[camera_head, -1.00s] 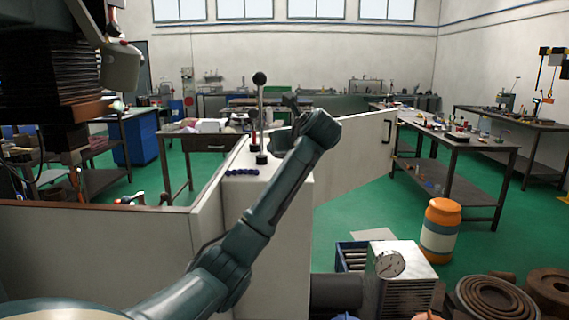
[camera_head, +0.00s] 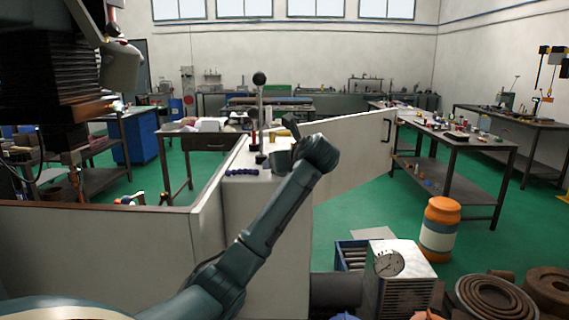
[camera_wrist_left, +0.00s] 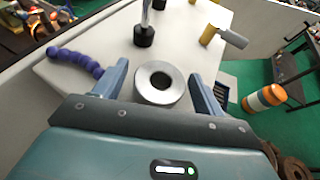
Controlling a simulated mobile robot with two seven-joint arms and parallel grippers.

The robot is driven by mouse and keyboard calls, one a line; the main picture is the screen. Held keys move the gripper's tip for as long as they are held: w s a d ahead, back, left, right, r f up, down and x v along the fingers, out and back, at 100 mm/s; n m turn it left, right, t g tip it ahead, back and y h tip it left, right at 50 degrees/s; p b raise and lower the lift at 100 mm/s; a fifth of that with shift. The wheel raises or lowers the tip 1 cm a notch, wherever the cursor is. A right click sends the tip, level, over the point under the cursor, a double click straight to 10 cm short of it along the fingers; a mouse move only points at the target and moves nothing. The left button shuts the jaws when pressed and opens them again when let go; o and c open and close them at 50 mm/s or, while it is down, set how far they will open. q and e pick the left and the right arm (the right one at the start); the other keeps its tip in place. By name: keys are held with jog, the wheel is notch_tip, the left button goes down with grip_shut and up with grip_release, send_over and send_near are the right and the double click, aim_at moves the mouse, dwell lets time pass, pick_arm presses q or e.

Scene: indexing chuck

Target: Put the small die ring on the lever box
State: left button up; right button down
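The small die ring (camera_wrist_left: 160,84), a grey metal ring with a dark centre hole, shows in the left wrist view over the pale top of the lever box (camera_wrist_left: 95,62). It is between the spread fingers of my left gripper (camera_wrist_left: 160,82), with a visible gap on each side. Whether it rests fully on the surface is hard to tell. In the head view the lever box (camera_head: 238,186) is white with an upright black-knobbed lever (camera_head: 260,108). My right gripper is not in view.
A purple beaded piece (camera_wrist_left: 75,60), the lever's black base (camera_wrist_left: 144,36) and a yellow cylinder with a grey handle (camera_wrist_left: 212,34) stand around the ring. An orange-and-white canister (camera_head: 440,228) stands on the floor at right. A pale panel (camera_head: 355,150) extends behind my arm.

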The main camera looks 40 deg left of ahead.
pick_arm(q)
jog(key=shift+r, duration=0.1)
jog(key=b+v, duration=0.2)
jog(key=v, duration=1)
jog(key=w+d+f+n+t+h, duration=0.1)
jog(key=d+f+t+h, duration=0.3)
jog(key=f, duration=0.9)
jog(key=w+d+f+n+h, duration=0.2)
jog(key=d+f, duration=0.3)
jog(key=f, duration=0.9)
jog(key=s+d+f+n+h, duration=0.2)
jog(key=s+d+f+n, duration=0.15)
jog(key=f, duration=0.35)
jog(key=s+d+f+n+h, duration=0.25)
jog(key=s+d+f, duration=0.2)
jog(key=f, duration=0.25)
jog(key=s+d+f+n+h, duration=0.1)
jog(key=s+d+f+n, duration=0.1)
jog(key=s, duration=0.4)
jog(key=s+d+f+n+h, duration=0.2)
jog(key=s+f+n, duration=0.2)
jog(key=s+n, duration=0.2)
jog(key=s+d+f+n+h, duration=0.1)
jog(key=s+d+f+n, duration=0.2)
jog(key=s, duration=0.4)
jog(key=shift+n, duration=0.4)
jog(key=shift+s+d+f, duration=0.1)
jog(key=shift+s+f, duration=0.05)
jog(key=shift+f, duration=0.05)
jog(key=shift+c, duration=0.2)
